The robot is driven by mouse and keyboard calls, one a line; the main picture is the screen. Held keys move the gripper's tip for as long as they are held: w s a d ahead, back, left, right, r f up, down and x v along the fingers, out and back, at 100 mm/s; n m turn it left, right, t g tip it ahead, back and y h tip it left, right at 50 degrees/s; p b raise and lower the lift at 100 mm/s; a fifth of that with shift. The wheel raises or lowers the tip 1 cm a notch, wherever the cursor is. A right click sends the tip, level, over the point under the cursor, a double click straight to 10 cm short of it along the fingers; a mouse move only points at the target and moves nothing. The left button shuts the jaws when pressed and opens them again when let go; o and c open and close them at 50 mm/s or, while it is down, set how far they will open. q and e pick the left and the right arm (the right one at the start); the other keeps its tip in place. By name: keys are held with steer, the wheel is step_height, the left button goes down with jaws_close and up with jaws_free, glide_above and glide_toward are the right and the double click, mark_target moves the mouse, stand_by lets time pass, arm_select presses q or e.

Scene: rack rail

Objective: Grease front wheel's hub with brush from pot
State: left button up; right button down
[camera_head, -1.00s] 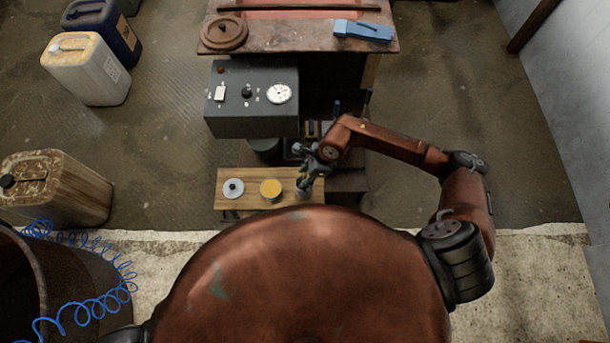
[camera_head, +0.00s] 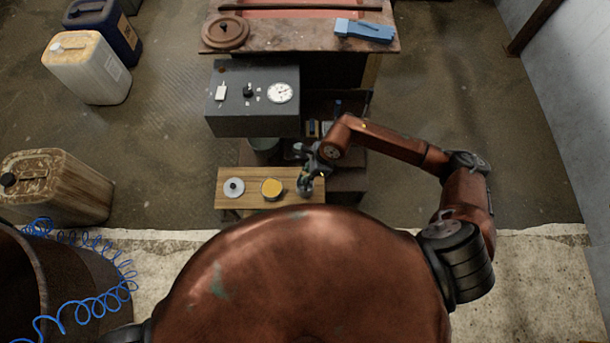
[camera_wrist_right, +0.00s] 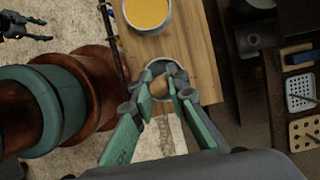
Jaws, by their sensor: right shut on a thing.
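The pot of yellow grease (camera_head: 272,189) stands open on the small wooden bench (camera_head: 253,202), and shows at the top of the right wrist view (camera_wrist_right: 148,12). My right gripper (camera_head: 304,186) is at the bench's right end, beside the pot. In the right wrist view (camera_wrist_right: 160,88) its fingers are shut on a tan, rounded piece, apparently the brush handle (camera_wrist_right: 159,87), over a small round metal cup (camera_wrist_right: 153,70). The bristles are hidden. My left gripper (camera_wrist_right: 30,28) shows at that view's upper left, fingers apart and empty. I cannot identify the front wheel with certainty.
A pale round disc (camera_head: 234,187) lies left of the pot. A grey box with a dial (camera_head: 252,97) stands behind the bench. The far table (camera_head: 300,41) holds a brown disc (camera_head: 225,32) and a blue tool (camera_head: 364,30). Canisters (camera_head: 88,68) stand left; floor is clear right.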

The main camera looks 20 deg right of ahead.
step_height(320, 180, up, 10)
steer(key=p, duration=0.5)
steer(key=shift+p, duration=0.35)
steer(key=shift+a, duration=0.1)
stand_by(2.0)
steer(key=w+a+t+y+b, duration=0.1)
steer(key=w+a+y+b, duration=0.1)
steer(key=a+y+b, duration=0.45)
step_height(320, 180, down, 6)
steer(key=a+h+b, duration=0.1)
steer(key=h+b, duration=0.1)
steer(key=shift+a+f+h, duration=0.15)
steer(key=shift+a+h, duration=0.2)
steer(key=shift+f+b, duration=0.6)
steer(key=shift+f, duration=0.05)
stand_by(2.0)
